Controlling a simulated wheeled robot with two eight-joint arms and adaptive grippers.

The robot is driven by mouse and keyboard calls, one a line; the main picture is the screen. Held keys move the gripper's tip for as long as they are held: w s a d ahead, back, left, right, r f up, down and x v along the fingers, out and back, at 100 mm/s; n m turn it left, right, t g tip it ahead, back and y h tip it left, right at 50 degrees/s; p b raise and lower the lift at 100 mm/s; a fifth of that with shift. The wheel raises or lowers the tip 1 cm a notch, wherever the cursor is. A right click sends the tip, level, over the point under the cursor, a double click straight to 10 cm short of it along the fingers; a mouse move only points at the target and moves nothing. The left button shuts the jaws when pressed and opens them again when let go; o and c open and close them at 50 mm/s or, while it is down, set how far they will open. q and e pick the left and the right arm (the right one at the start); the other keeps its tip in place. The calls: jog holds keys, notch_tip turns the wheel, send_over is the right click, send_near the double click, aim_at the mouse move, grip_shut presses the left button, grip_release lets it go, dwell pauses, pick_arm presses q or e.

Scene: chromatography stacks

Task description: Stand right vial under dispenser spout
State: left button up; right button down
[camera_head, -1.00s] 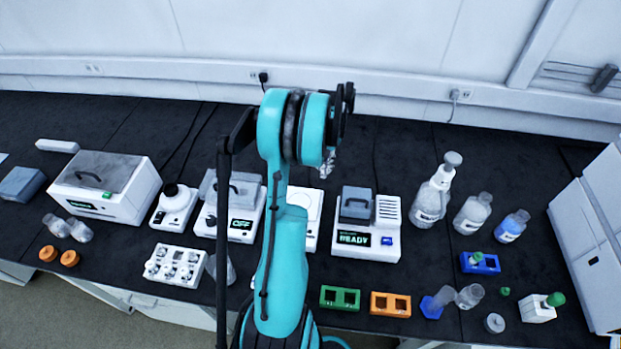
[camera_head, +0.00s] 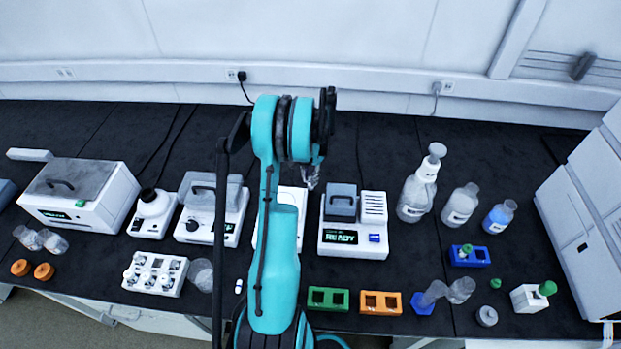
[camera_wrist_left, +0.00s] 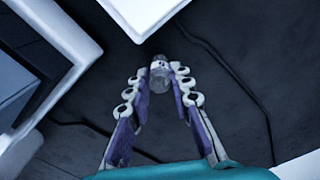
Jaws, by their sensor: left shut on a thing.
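My left gripper (camera_head: 312,180) is shut on a small clear vial (camera_wrist_left: 160,82) with a whitish top, held between the fingertips in the left wrist view. In the head view the gripper is over the bench between two white instruments, and the vial in it is too small to make out well. The likely dispenser is a clear bottle (camera_head: 414,200) with a white top at the back right, to the right of the gripper and apart from it. Its spout is not clear. My right gripper is not in view.
The white READY instrument (camera_head: 352,247) stands just right of the gripper. Green (camera_head: 327,299), orange (camera_head: 380,303) and blue (camera_head: 468,256) racks lie toward the front right. Two other bottles stand right of the topped bottle. A large white cabinet (camera_head: 585,225) bounds the right side.

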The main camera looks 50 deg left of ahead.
pick_arm(q)
jog(key=o, duration=0.8)
jog(key=shift+f, duration=0.1)
